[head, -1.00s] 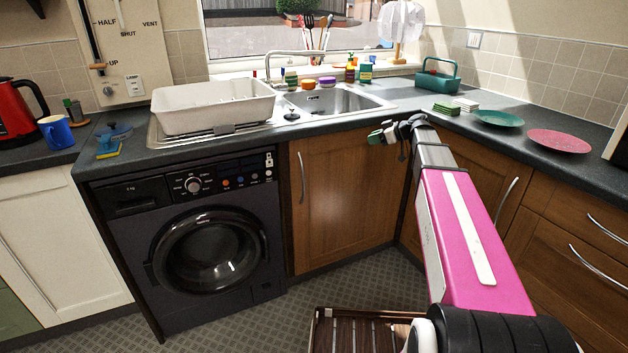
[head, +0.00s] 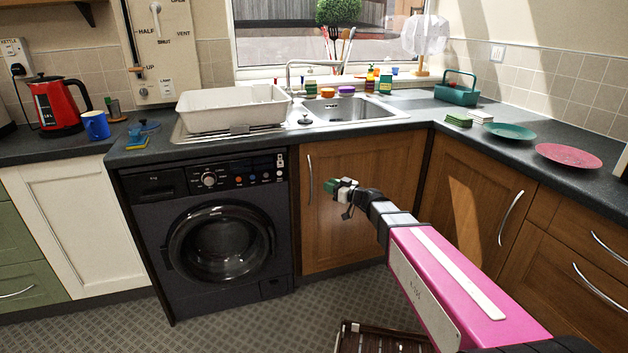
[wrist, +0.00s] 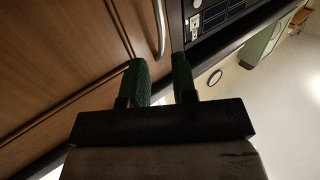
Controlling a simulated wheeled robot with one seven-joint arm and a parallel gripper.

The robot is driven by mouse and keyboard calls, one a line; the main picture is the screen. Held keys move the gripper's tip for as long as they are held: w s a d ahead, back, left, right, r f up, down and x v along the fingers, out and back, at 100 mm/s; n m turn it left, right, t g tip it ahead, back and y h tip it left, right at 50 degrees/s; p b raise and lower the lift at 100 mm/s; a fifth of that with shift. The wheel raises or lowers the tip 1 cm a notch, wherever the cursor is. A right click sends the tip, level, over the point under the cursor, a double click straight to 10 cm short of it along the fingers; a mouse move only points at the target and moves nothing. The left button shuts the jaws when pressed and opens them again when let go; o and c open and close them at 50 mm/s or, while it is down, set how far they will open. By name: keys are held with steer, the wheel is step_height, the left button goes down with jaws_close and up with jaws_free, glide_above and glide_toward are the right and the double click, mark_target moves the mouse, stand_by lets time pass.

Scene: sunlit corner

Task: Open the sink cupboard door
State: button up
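The sink cupboard door (head: 375,215) is a brown wooden panel below the sink, right of the washing machine. It looks closed. Its curved metal handle (head: 310,180) stands upright near the door's left edge. My gripper (head: 331,187) is in front of the door, just right of the handle in the head view. In the wrist view the two green fingers of my gripper (wrist: 160,68) are apart with nothing between them. The handle (wrist: 161,28) shows beyond the fingertips, roughly in line with the gap. I see no contact with it.
The black washing machine (head: 215,235) stands directly left of the door. Another wooden cupboard (head: 470,205) is at the right, meeting it at the corner. The worktop (head: 440,118) overhangs above. A slatted dark wooden item (head: 380,340) is on the floor; patterned floor nearby is clear.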

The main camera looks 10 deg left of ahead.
steer(key=x, duration=0.9)
steer(key=shift+w+a, duration=0.15)
steer(key=shift+a, duration=0.05)
jaws_close()
